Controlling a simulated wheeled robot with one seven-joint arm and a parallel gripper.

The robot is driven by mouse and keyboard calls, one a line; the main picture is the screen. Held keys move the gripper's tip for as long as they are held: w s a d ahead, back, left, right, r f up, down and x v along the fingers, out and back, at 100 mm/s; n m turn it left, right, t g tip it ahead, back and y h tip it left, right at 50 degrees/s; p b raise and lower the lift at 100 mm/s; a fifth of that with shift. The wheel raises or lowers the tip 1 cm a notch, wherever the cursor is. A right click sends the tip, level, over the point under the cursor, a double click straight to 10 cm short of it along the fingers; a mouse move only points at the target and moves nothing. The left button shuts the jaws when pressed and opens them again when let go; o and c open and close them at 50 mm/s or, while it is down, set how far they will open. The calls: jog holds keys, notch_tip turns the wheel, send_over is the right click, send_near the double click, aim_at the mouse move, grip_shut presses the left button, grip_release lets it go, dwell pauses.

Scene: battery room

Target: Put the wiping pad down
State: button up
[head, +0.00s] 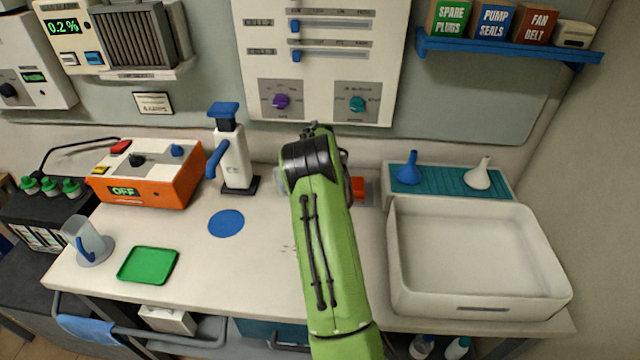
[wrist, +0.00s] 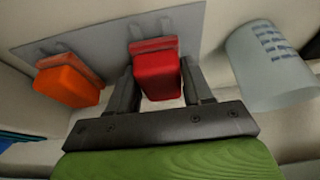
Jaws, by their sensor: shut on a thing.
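A red pad (wrist: 156,76) sits between the two fingers of my gripper (wrist: 159,88) in the wrist view, and the gripper is shut on it. The pad is close against a grey plate with small clips, and I cannot tell whether it still touches the plate. An orange pad (wrist: 70,82) is on the same grey plate (wrist: 107,38), to the left of my gripper. An orange-red piece also shows just right of my arm in the head view (head: 357,187). My arm hides the gripper and the red pad in the head view.
A clear beaker with blue marks (wrist: 268,66) stands close on the right in the wrist view. A white basin (head: 480,312), a teal mat with funnels (head: 450,181), a green tray (head: 148,265) and a blue disc (head: 226,223) are on the bench.

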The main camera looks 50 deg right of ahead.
jog(key=shift+f, duration=0.3)
jog(key=o, duration=1)
jog(key=shift+r, duration=0.1)
